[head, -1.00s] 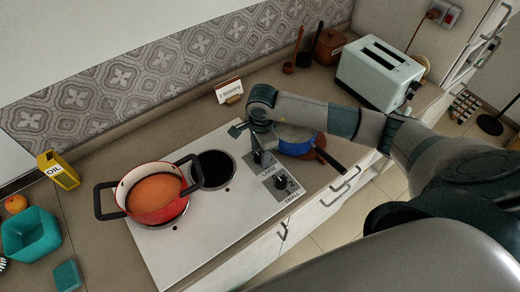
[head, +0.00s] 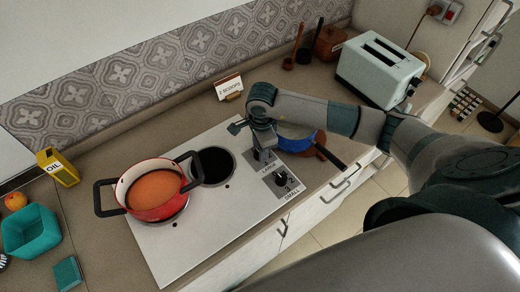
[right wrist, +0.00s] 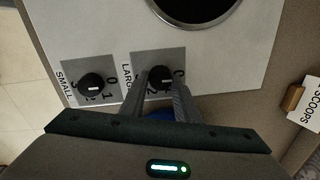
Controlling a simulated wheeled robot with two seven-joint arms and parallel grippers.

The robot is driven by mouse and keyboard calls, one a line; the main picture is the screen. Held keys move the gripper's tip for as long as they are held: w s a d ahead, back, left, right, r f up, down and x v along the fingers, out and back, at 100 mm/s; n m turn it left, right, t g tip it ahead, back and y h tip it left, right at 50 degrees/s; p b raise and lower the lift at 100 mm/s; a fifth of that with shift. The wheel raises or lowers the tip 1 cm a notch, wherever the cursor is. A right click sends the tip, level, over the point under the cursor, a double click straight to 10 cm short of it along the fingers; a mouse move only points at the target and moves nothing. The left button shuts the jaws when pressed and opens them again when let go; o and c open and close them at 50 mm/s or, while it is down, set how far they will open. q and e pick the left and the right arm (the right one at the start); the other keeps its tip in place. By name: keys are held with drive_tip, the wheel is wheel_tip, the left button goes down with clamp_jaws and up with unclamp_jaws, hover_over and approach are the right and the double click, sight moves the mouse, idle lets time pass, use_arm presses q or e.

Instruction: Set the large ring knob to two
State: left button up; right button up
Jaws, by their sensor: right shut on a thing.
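The stove's large ring knob (right wrist: 161,76) is a dark round knob on a grey plate marked LARGE, seen in the right wrist view. My right gripper (right wrist: 161,84) is shut on it, one finger on each side. The fingers hide part of the number scale, so I cannot tell its exact setting. In the head view my right gripper (head: 263,156) reaches down onto the LARGE plate and hides most of the knob. My left gripper is not in view.
The small ring knob (right wrist: 92,86) sits beside it, also in the head view (head: 281,178). A red pot (head: 153,190) stands on one burner; the other burner (head: 213,166) is bare. A blue pan (head: 297,143) lies beyond my gripper. A "2 SCOOPS" card (head: 228,87) stands behind.

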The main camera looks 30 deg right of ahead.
drive_tip(key=m+b, duration=0.2)
drive_tip(key=shift+f+m+b, duration=0.2)
drive_tip(key=shift+m+b, duration=0.2)
drive_tip(key=m+b, duration=0.2)
drive_tip(key=shift+m, duration=0.3)
drive_tip(key=m+b, duration=0.2)
drive_tip(key=shift+a+m, duration=0.1)
drive_tip(key=shift+m, duration=0.3)
drive_tip(key=m+b, duration=0.2)
drive_tip(key=m, duration=0.1)
drive_tip(key=shift+r+m+h+b, duration=0.1)
drive_tip(key=shift+m+h+b, duration=0.2)
drive_tip(key=shift+m, duration=0.1)
drive_tip(key=m+b, duration=0.2)
drive_tip(key=m, duration=0.3)
drive_tip(key=shift+w+g, duration=0.1)
drive_tip(key=shift+g, duration=0.2)
drive_tip(key=m+b, duration=0.1)
drive_tip(key=m, duration=0.2)
drive_tip(key=shift+r, duration=0.1)
drive_tip(key=shift+m+b, duration=0.4)
drive_tip(key=shift+m, duration=1.2)
drive_tip(key=shift+r, duration=0.1)
